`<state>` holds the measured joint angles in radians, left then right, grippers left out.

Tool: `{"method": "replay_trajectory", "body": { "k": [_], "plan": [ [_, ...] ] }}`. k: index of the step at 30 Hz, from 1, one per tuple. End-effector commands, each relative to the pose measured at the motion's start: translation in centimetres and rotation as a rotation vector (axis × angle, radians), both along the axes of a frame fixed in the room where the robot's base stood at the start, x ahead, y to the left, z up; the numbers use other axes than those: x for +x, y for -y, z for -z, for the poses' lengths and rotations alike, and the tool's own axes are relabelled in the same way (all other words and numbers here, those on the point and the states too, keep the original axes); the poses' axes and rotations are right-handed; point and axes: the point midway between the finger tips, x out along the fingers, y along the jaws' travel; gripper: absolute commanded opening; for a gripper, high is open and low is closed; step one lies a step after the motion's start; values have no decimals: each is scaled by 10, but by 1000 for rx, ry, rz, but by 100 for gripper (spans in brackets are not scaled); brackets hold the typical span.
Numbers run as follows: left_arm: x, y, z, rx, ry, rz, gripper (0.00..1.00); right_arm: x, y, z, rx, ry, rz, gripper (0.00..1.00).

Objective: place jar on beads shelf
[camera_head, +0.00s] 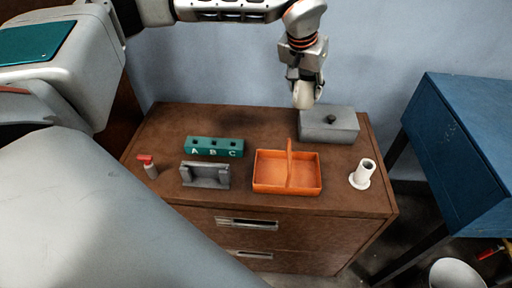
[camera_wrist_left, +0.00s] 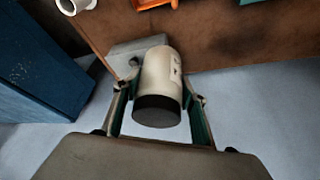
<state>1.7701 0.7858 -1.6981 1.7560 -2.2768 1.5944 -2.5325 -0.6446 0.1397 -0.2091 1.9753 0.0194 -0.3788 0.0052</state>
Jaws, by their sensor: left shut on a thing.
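My left gripper (camera_head: 304,84) is shut on a cream jar (camera_head: 303,97), above the back right of the brown cabinet (camera_head: 150,178). In the left wrist view the jar (camera_wrist_left: 162,70) lies between the two fingers of the gripper (camera_wrist_left: 160,95). Its dark end faces the camera, and small dark marks show on its side. In the head view the jar is partly hidden by the fingers. It is close to the grey lidded box (camera_head: 345,128); I cannot tell whether they touch. I cannot make out a shelf marked for beads. My right gripper is not in view.
On the cabinet top are a teal block lettered A, B, C (camera_head: 214,147), a grey holder (camera_head: 205,177), an orange divided tray (camera_head: 270,187), a white tube on a base (camera_head: 362,175) and a red-topped item (camera_head: 149,166). A blue table (camera_head: 465,130) stands at the right.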

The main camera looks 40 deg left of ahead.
Motion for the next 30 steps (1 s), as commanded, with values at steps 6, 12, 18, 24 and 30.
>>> {"method": "replay_trajectory", "body": {
  "k": [6, 12, 18, 24, 30],
  "plan": [
    [9, -2, 26, 0, -1, -3, 7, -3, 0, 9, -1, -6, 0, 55],
    [8, -2, 74, 0, -1, -3, 7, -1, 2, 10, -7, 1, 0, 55],
    [8, -2, 121, 1, 0, -3, 7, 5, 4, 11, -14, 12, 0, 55],
    [9, -1, 151, -1, 3, -2, 7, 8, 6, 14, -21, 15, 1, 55],
    [9, -1, 160, 1, 5, -2, 7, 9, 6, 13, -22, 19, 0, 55]
  ]
}}
